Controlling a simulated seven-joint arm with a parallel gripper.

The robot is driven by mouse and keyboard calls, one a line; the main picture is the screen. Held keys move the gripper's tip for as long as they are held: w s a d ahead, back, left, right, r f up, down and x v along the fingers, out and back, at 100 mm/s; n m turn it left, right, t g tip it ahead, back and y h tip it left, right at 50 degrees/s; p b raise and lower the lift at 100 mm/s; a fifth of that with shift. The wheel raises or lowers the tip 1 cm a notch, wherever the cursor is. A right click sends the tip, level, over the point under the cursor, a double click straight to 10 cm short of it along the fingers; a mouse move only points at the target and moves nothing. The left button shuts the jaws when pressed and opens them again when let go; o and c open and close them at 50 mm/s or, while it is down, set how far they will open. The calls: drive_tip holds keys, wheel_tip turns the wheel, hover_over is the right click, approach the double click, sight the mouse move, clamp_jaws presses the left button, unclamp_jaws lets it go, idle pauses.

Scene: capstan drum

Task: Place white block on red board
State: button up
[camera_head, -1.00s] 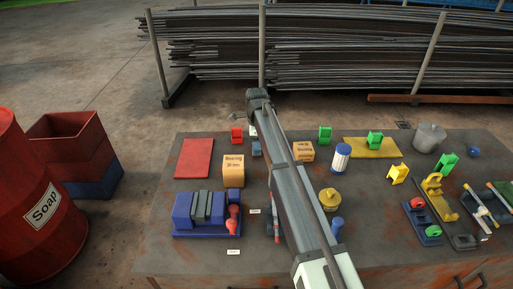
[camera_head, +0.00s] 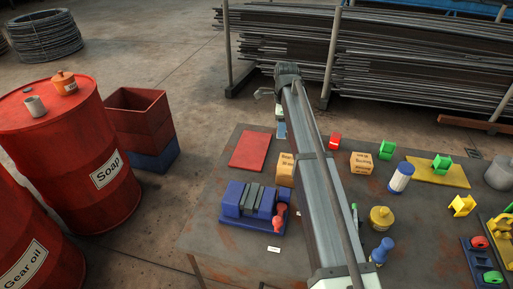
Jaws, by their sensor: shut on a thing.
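The red board (camera_head: 249,151) lies flat and bare at the table's back left. My gripper (camera_head: 281,124) hangs below the wrist, just right of the board's back right corner and apart from it. The arm partly covers it. A small pale piece and a blue-grey piece show at the gripper. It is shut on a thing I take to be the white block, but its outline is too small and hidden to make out. I see no other white block on the table.
A cardboard box (camera_head: 285,168) stands right of the board, partly behind my arm. A blue vise-like device (camera_head: 248,205) sits in front of the board. A red block (camera_head: 335,140) and a second box (camera_head: 361,162) stand right of the arm. Red barrels (camera_head: 70,145) stand left of the table.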

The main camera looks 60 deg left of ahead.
hover_over(251, 148)
drive_tip(key=shift+m, duration=0.7)
drive_tip(key=shift+f, duration=4.5)
drive_tip(key=o, duration=1.3)
drive_tip(key=shift+d+f, duration=0.1)
drive_tip(key=shift+f, duration=0.05)
wheel_tip(251, 148, up, 12)
drive_tip(key=shift+r, duration=0.15)
